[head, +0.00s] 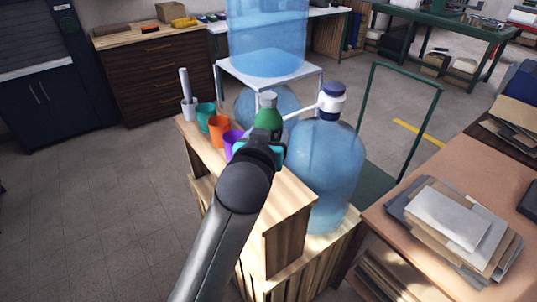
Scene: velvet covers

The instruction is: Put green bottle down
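The green bottle (268,117) with a grey cap is upright at the far end of my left arm, over the wooden stand. My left gripper (262,148) is at the bottle's lower part and appears shut around it. The hand hides the fingertips and the bottle's base, so I cannot see whether the base touches the wood. My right gripper is not in view.
A teal cup (206,117), an orange cup (218,130) and a purple cup (231,142) line the wooden stand (290,207). A large blue water jug (327,170) with a pump stands close right. The stand's near end looks clear.

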